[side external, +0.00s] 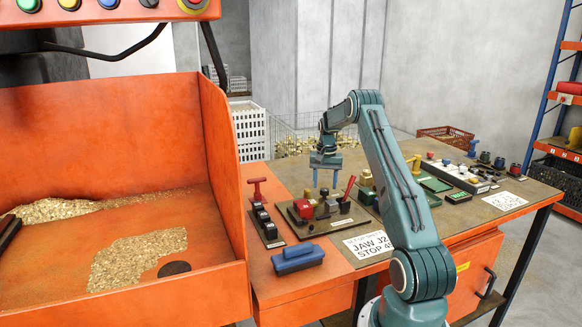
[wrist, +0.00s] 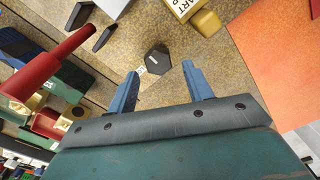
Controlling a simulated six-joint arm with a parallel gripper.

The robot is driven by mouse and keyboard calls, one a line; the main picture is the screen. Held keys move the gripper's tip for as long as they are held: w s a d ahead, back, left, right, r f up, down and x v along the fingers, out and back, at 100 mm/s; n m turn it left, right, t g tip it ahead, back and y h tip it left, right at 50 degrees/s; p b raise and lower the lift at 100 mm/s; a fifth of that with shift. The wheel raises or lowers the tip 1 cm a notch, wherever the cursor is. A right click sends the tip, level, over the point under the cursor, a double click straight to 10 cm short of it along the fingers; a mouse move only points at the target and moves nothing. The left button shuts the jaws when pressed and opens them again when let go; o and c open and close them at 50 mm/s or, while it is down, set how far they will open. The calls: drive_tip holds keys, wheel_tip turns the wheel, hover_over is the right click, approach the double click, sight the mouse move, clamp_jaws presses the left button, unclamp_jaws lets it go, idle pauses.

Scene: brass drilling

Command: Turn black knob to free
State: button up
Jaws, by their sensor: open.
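In the wrist view a black six-sided knob (wrist: 156,58) with a small white marker on one side stands on the worn brown plate. My gripper (wrist: 160,68) is open, with its two blue fingers apart and the knob seen between and just beyond their tips. Whether the fingers are level with the knob or above it I cannot tell. In the side external view my gripper (side external: 327,187) points down over the fixture board (side external: 295,227) on the bench. The knob is too small to pick out there.
A red lever (wrist: 50,68) rises left of the fingers in the wrist view; it also shows in the side view (side external: 348,188). A brass block (wrist: 205,22) with a partly read label is close by.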

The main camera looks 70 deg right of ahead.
sight(324, 189)
wheel_tip(324, 189, up, 12)
drive_tip(key=shift+r, duration=0.2)
idle(0.4)
drive_tip(key=w+a+r+n+t, duration=0.15)
drive_tip(key=a+r, duration=0.35)
drive_tip(key=a, duration=0.5)
drive_tip(key=w+a+r+n+h, duration=0.1)
drive_tip(key=a+r+n, duration=0.25)
drive_tip(key=a, duration=0.65)
drive_tip(key=w+a+r+n+t, duration=0.1)
drive_tip(key=w+a+r+n, duration=0.1)
drive_tip(key=a+r, duration=0.5)
drive_tip(key=s+a+f+n+t, duration=0.1)
drive_tip(key=s+a+n, duration=0.45)
drive_tip(key=a, duration=0.95)
drive_tip(key=s+a+f+n+t, duration=0.1)
drive_tip(key=s+a+f, duration=0.2)
drive_tip(key=s, duration=0.3)
drive_tip(key=s+a+f+n+t+y, duration=0.1)
drive_tip(key=s+a+f, duration=0.2)
drive_tip(key=s+a, duration=0.2)
drive_tip(key=shift+s+a+n, duration=0.35)
drive_tip(key=shift+s, duration=0.35)
